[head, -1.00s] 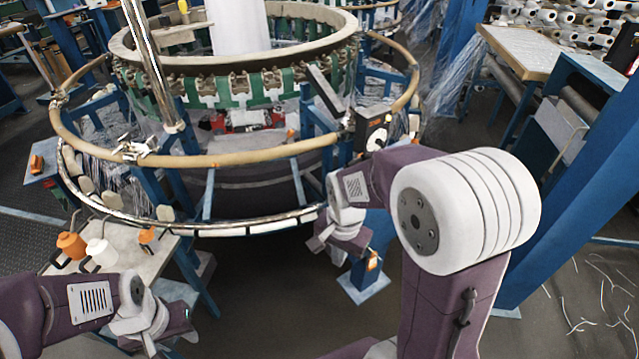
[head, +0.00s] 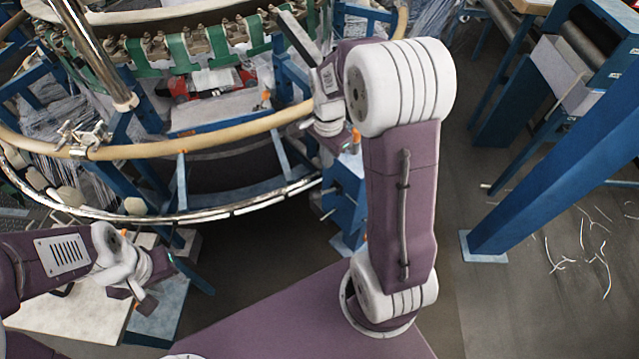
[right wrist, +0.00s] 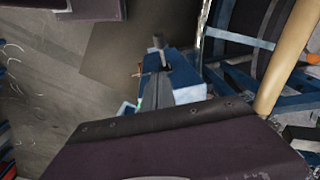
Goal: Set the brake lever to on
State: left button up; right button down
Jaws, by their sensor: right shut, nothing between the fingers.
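My right gripper (head: 335,140) is beside the loom ring, largely covered by its own arm in the head view. In the right wrist view its dark fingers (right wrist: 157,88) are shut and empty. They lie over a blue stand (right wrist: 182,62), which also shows below the gripper in the head view (head: 345,205). A small orange piece (head: 355,138) shows at the stand's top. A short grey post (right wrist: 158,42) shows just past the fingertips; I cannot tell whether it is the brake lever or which way the lever is set. My left gripper (head: 138,298) is at the lower left, its jaw opening unclear.
The loom's tan ring (head: 200,142) and metal rail (head: 230,208) curve close to both arms. A pale table (head: 70,318) lies under my left arm. A blue slanted beam (head: 550,185) stands at the right.

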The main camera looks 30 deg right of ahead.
send_over(320, 193)
jog(key=d, duration=0.2)
notch_tip(320, 193, down, 9)
jog(key=a+f, duration=0.2)
jog(key=f, duration=0.1)
jog(key=shift+s+a+f+b, duration=0.1)
jog(key=shift+b, duration=0.2)
jog(key=shift+f, duration=0.1)
